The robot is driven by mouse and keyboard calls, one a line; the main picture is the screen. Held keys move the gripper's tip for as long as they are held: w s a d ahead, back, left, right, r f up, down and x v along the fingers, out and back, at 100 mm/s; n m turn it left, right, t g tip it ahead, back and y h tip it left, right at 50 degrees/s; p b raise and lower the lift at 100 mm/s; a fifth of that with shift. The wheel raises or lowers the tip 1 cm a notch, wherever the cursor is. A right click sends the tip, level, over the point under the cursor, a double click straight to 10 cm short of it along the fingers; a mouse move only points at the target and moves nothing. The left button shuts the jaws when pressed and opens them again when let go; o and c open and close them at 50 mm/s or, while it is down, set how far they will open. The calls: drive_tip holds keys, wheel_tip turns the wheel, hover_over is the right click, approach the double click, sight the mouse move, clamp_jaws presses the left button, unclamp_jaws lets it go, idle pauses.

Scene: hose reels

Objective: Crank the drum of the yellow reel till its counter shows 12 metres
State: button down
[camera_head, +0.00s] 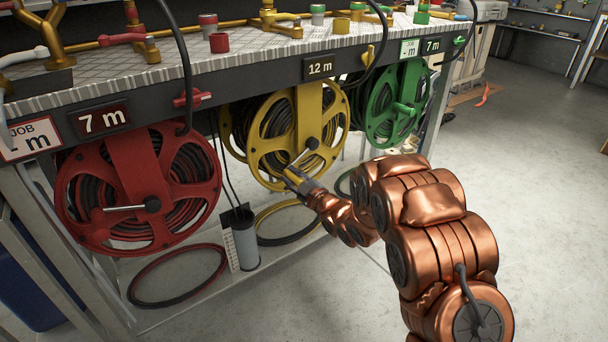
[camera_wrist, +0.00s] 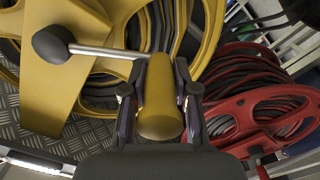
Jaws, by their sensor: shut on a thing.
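The yellow reel (camera_head: 264,142) hangs under the bench between the red and green reels, with dark hose wound on its drum. My gripper (camera_head: 294,176) is at the lower front of the yellow reel. In the wrist view my gripper (camera_wrist: 160,105) is shut on the yellow crank knob (camera_wrist: 161,115), one finger on each side. The metal crank arm (camera_wrist: 105,51) runs from the knob to the dark hub (camera_wrist: 52,44). In the head view the gripper partly hides the knob.
The red reel (camera_head: 82,203) is at left under a 7 m counter (camera_head: 102,118). The green reel (camera_head: 377,108) is at right, its counter (camera_head: 432,46) also 7 m. A grey cylinder (camera_head: 243,246) stands below the yellow reel. Open floor lies at right.

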drive_tip(key=shift+a, duration=0.1)
idle(0.3)
drive_tip(key=c, duration=0.9)
unclamp_jaws()
drive_tip(key=v, duration=1.2)
drive_tip(key=shift+f, duration=0.1)
